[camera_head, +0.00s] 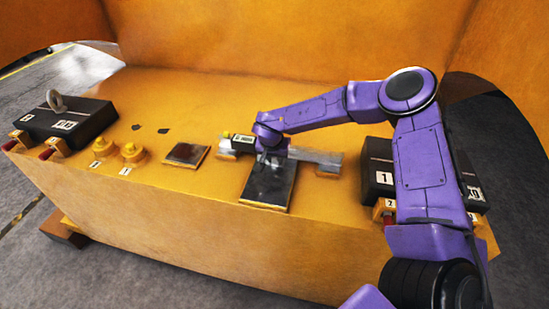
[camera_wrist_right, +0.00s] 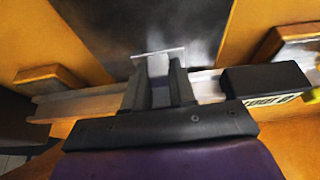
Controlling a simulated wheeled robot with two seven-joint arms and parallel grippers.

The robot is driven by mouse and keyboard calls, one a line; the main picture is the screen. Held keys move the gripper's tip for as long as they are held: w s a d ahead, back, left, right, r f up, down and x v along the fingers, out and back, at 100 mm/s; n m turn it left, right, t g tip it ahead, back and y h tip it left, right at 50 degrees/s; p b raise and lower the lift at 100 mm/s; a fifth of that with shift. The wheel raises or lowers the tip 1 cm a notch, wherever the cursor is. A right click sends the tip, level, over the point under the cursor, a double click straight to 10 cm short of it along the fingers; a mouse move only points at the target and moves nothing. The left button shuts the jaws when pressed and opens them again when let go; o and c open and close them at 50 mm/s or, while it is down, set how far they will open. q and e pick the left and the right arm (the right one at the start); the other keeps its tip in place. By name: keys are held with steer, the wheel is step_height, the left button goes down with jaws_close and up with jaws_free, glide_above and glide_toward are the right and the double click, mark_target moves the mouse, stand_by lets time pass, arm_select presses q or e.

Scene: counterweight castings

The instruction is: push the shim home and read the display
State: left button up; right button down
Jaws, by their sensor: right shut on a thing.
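My right gripper (camera_head: 264,160) is over the dark plate (camera_head: 266,190) on the yellow casting. In the right wrist view the gripper (camera_wrist_right: 159,66) is shut on a thin, light-edged piece, seemingly the shim (camera_wrist_right: 158,53), which sticks out a little either side of the fingertips. I cannot tell whether it touches the plate. A grey metal bar (camera_head: 318,156) runs behind the gripper and carries a black unit with a small display (camera_head: 243,140). The unit's side shows in the wrist view (camera_wrist_right: 264,79); its digits are too small or cut off to read. My left gripper is not in view.
A black block with a ring (camera_head: 70,122) stands at the left, another black block (camera_head: 380,170) at the right, partly behind my arm. Two yellow knobs (camera_head: 130,152) and a small dark pad (camera_head: 186,154) lie between.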

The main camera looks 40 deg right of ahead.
steer(key=shift+w+d, duration=0.25)
steer(key=c, duration=0.8)
jaws_free()
steer(key=shift+c, duration=0.2)
steer(key=b+v, duration=0.1)
steer(key=v, duration=0.9)
steer(key=shift+s+r+b, duration=0.15)
steer(key=shift+r+b, duration=0.1)
steer(key=shift+b, duration=0.15)
